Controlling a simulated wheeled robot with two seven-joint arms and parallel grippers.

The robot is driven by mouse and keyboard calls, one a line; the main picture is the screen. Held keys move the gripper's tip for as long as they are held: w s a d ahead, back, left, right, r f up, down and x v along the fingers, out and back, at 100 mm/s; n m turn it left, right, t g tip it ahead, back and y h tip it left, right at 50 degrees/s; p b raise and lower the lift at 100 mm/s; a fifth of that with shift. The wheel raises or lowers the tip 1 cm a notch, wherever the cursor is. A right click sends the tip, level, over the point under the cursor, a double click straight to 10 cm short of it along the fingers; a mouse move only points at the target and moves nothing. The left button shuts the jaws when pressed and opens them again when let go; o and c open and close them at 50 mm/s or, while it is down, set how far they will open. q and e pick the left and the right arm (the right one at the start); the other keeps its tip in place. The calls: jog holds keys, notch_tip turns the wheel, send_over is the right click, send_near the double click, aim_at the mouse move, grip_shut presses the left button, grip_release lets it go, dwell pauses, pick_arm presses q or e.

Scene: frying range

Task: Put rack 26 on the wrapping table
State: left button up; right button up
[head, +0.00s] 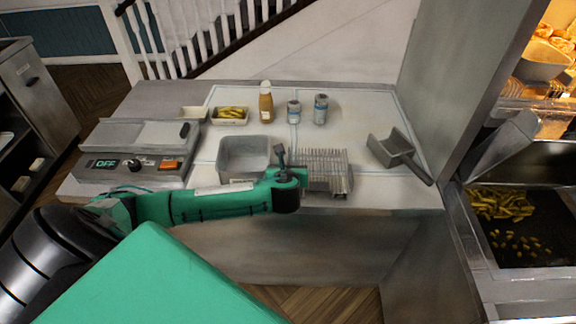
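A grey wire rack (326,168) is at the front edge of the wrapping table (375,190), right of the metal tub. No number is readable on it, so I cannot tell if it is rack 26. My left arm reaches across the table front from the left. Its gripper (290,172) is at the rack's left end; the dark wrist hides part of that end. I cannot tell whether the fingers touch or grip the rack, or whether the rack rests fully on the table. My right gripper is not in view.
A metal tub (243,155) stands left of the rack. A wrapping machine (135,150) reading OFF is at the left. A sauce bottle (266,102), two shakers and a pickle tray (230,114) stand behind. A metal scoop (391,148) lies right. The table's middle right is clear.

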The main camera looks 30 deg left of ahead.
pick_arm(q)
jog(key=shift+s+r, duration=0.1)
jog(key=shift+s, duration=0.05)
jog(key=b+v, duration=0.2)
jog(key=v, duration=0.9)
jog(key=shift+s+d+r, duration=0.2)
jog(key=shift+d+r, duration=0.05)
